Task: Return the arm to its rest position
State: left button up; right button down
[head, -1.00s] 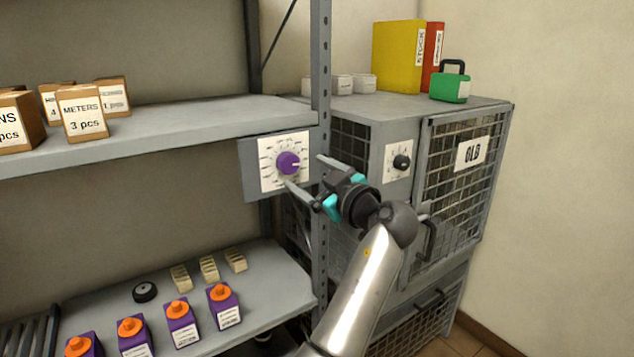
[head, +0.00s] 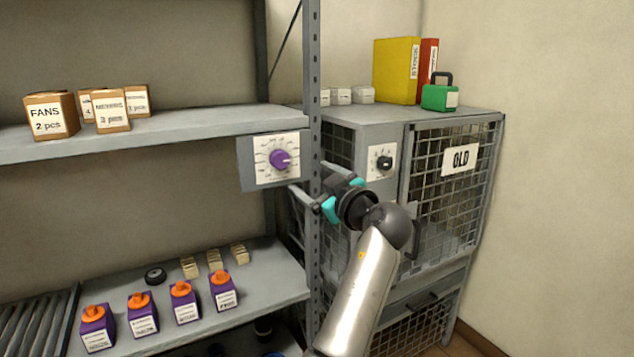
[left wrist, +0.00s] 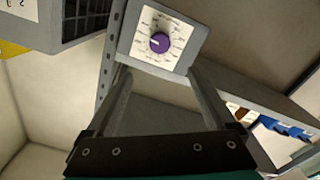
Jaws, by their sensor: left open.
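My left gripper (head: 308,181) is open and empty in the head view, in front of the shelf post. Its two fingers also show in the left wrist view (left wrist: 160,88), spread apart with nothing between them. A purple knob (head: 280,160) on a white dial plate is just left of the fingers in the head view. The knob also shows in the left wrist view (left wrist: 159,42), beyond the fingertips, and looks apart from them. My right gripper is in neither view.
A grey shelf post (head: 313,90) stands close by the gripper. A mesh cabinet (head: 455,190) with a black knob (head: 384,163) is to the right. Cardboard boxes (head: 52,115) stand on the upper shelf, purple bottles with orange caps (head: 183,303) on the lower one. The right wall is bare.

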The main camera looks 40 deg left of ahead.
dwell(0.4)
